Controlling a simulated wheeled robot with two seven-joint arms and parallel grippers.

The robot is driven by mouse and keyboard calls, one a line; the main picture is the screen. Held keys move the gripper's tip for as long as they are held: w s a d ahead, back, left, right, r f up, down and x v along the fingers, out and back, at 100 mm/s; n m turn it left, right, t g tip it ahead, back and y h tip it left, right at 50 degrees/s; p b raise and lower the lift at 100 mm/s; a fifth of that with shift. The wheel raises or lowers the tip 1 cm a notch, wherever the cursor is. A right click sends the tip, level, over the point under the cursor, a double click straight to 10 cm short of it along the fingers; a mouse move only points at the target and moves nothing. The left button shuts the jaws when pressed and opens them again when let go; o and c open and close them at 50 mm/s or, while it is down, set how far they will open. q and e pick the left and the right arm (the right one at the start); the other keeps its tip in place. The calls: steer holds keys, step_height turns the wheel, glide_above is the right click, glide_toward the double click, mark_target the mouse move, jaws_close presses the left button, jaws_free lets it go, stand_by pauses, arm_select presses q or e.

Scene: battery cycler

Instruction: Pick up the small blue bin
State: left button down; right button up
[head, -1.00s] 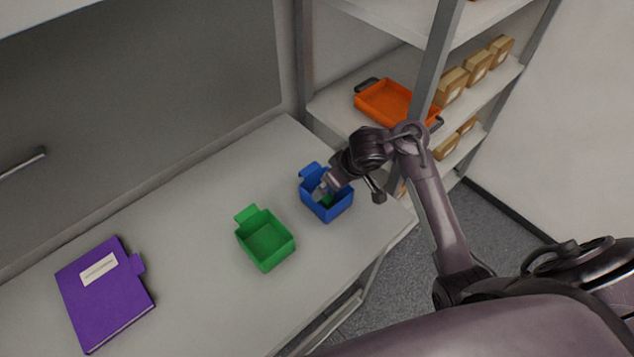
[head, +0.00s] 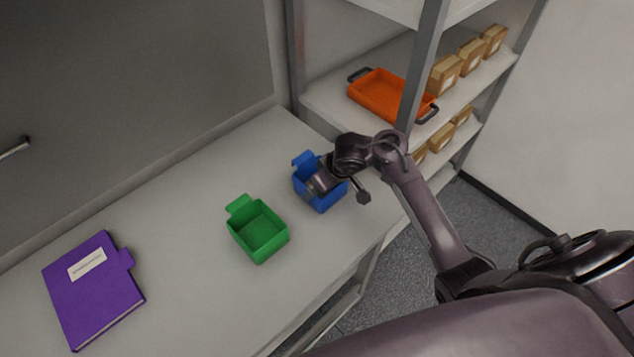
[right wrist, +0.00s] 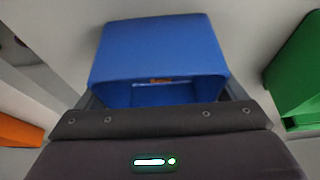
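The small blue bin (head: 322,203) stands on the light worktop near its right end, with a tab at its back. My right gripper (head: 318,184) is right over the bin and hides part of its inside. In the right wrist view the blue bin (right wrist: 160,50) fills the space ahead of the gripper (right wrist: 162,95). The fingers show only as dark edges, wide apart at the bin's two sides; whether they touch it is hidden. My left gripper is not in view.
A green bin (head: 261,238) stands left of the blue one. A purple binder (head: 95,300) lies farther left. An orange tray (head: 385,97) and several cardboard boxes (head: 445,75) are on the shelf rack behind. Worktop between binder and green bin is clear.

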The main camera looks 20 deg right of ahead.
steer(key=shift+c, duration=1.1)
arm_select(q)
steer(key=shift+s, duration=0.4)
arm_select(e)
steer(key=shift+c, duration=0.3)
steer(key=shift+r, duration=0.15)
